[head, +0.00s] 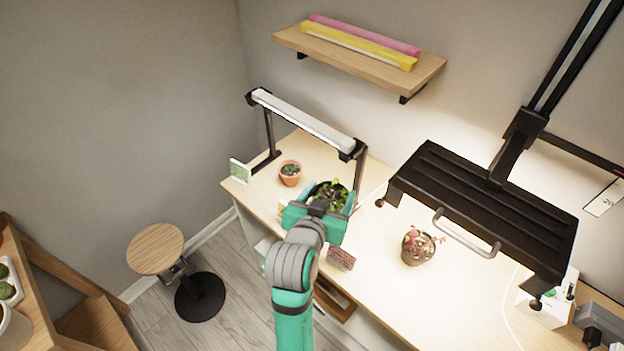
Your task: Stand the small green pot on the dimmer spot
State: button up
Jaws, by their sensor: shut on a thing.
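My gripper (328,201) is over the desk, beside the right post of the low bar lamp (303,120). Its teal fingers are shut on a dark-looking pot with a leafy green plant (331,194). The gripper hides most of this pot, so I cannot tell its true colour or whether its base touches the desk. The low bar lamp spans the left end of the desk. A large black panel lamp (480,215) hangs over the right part, where the wall and desk look brighter. I cannot make out a separate small green pot.
A small terracotta pot (290,173) stands under the bar lamp, left of my gripper. A green-and-white card (240,171) stands at the desk's left edge, and a reddish card (341,257) at its front edge. A red-leaved potted plant (418,246) stands right. A round stool (156,249) is on the floor.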

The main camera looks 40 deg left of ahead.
jog(key=shift+w+a, duration=0.1)
jog(key=shift+w, duration=0.2)
jog(key=w+a+f, duration=0.3)
jog(key=f, duration=0.1)
jog(key=w+a+f, duration=0.3)
jog(key=a+f, duration=0.1)
jog(key=w+a+f, duration=0.3)
jog(key=f, duration=0.2)
jog(key=shift+a, duration=0.35)
jog(key=shift+s+a, duration=0.15)
jog(key=shift+f, duration=0.15)
jog(key=o, duration=1.2)
jog(key=shift+o, duration=0.2)
